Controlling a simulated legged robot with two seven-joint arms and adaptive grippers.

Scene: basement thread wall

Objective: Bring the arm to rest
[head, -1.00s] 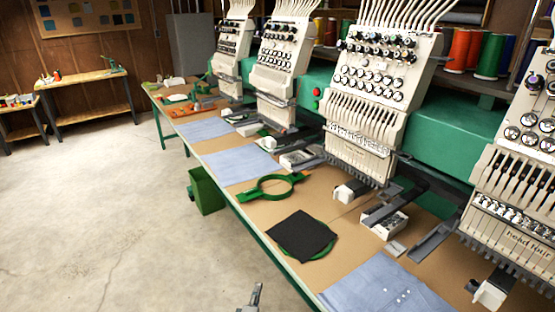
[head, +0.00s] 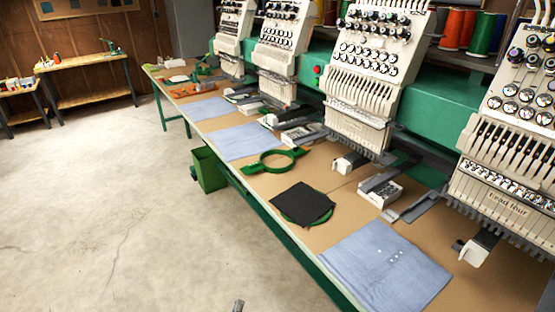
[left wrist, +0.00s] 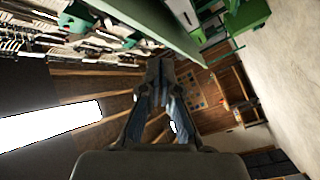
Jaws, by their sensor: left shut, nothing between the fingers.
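My left gripper (head: 238,306) shows only as a small grey tip at the bottom edge of the head view, over the concrete floor in front of the table. The left wrist view shows both its fingers (left wrist: 160,68) closed together, with nothing between them. The gripper is clear of the table and touches nothing that I can see. The rest of the left arm is out of the head view. My right gripper is in neither view.
A long table (head: 262,224) with embroidery machine heads (head: 365,75) runs along the right. On it lie a black square (head: 303,203), a green hoop (head: 262,166) and blue cloths (head: 385,268). A green bin (head: 207,170) stands beside it. The floor (head: 110,215) at left is open.

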